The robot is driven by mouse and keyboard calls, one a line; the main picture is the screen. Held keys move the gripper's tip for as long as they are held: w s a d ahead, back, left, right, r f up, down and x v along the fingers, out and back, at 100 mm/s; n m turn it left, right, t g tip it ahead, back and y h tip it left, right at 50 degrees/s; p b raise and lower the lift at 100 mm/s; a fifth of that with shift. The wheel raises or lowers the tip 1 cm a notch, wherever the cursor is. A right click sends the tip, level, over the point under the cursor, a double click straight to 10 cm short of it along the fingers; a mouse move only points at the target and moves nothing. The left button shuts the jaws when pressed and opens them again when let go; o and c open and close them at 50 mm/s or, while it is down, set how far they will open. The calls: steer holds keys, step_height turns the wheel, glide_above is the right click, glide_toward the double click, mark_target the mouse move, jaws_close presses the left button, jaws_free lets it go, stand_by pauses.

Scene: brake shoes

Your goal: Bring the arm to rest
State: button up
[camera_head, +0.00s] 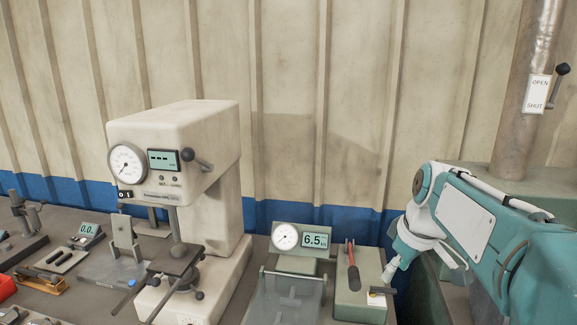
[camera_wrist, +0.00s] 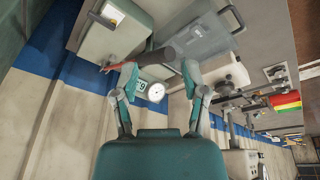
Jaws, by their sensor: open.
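My teal arm (camera_head: 500,240) reaches in from the right in the head view. My gripper (camera_head: 391,268) hangs at its end, just right of the red-handled lever and above the right part of the bench; its fingers are small and partly hidden there. In the wrist view my gripper (camera_wrist: 158,70) shows two teal-and-grey fingers spread apart, with nothing held. The lever's dark grip (camera_wrist: 157,57) appears between the fingertips in that view; I cannot tell how far beyond them it is.
A green box with the red-handled lever (camera_head: 352,267) stands beside a gauge unit reading 6.5 (camera_head: 298,239). A large cream press (camera_head: 172,150) stands left of centre. A pipe with an OPEN/SHUT plate (camera_head: 537,94) rises at right. A corrugated wall (camera_head: 290,80) closes the back.

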steer(key=s+a+f+m+t, duration=0.1)
steer(key=s+a+f+m, duration=0.1)
steer(key=s, duration=0.7)
steer(key=s+a+f+m+t+h, duration=0.1)
steer(key=s+f+m, duration=0.3)
steer(key=s, duration=0.6)
steer(key=shift+s+a+f+m+t, duration=0.25)
steer(key=shift+a+m+t, duration=0.2)
steer(key=shift+a, duration=0.4)
steer(key=shift+r, duration=0.1)
